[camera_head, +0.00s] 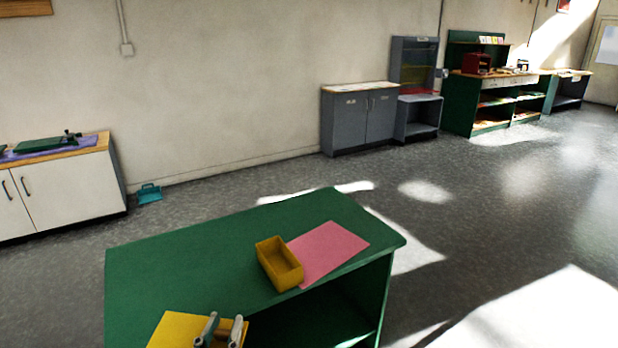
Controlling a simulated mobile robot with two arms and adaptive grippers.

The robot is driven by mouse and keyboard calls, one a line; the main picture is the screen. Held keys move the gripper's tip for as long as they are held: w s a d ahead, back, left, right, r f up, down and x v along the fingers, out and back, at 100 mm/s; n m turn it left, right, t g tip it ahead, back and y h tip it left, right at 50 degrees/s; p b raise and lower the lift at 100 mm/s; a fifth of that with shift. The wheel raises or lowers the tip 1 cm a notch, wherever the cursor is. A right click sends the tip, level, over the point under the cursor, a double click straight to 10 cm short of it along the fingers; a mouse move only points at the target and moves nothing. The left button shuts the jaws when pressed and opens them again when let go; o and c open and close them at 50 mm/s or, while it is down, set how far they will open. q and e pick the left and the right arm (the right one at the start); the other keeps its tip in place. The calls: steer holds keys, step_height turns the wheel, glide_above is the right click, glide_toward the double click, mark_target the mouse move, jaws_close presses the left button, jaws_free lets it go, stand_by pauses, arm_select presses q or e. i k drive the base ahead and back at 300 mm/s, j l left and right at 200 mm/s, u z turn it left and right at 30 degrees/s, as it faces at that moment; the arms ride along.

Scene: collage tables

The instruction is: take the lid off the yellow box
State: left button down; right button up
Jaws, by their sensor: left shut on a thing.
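The yellow box (280,268) stands open on the green table, with its hollow inside showing and no lid on it. It sits at the left edge of a pink sheet and partly over it. My left gripper (223,331) is at the bottom of the view, to the lower left of the box and apart from it. It is shut on a darker yellow piece, seemingly the lid, mostly hidden by the fingers and the picture's edge. A bright yellow flat sheet (177,328) shows beside and beneath the gripper. My right gripper is not in view.
The green table (190,262) has clear room left of and behind the box. The pink sheet (330,250) lies right of it.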

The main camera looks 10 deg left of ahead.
mark_target(283, 268)
steer(key=i+u, duration=0.15)
steer(key=u, duration=0.25)
steer(key=i+l+u, duration=0.1)
steer(key=u, duration=0.25)
steer(key=i+l+u, duration=0.25)
steer(key=i+l, duration=0.4)
steer(key=i+l+u, duration=0.2)
steer(key=i+l, duration=0.4)
steer(key=l, duration=0.15)
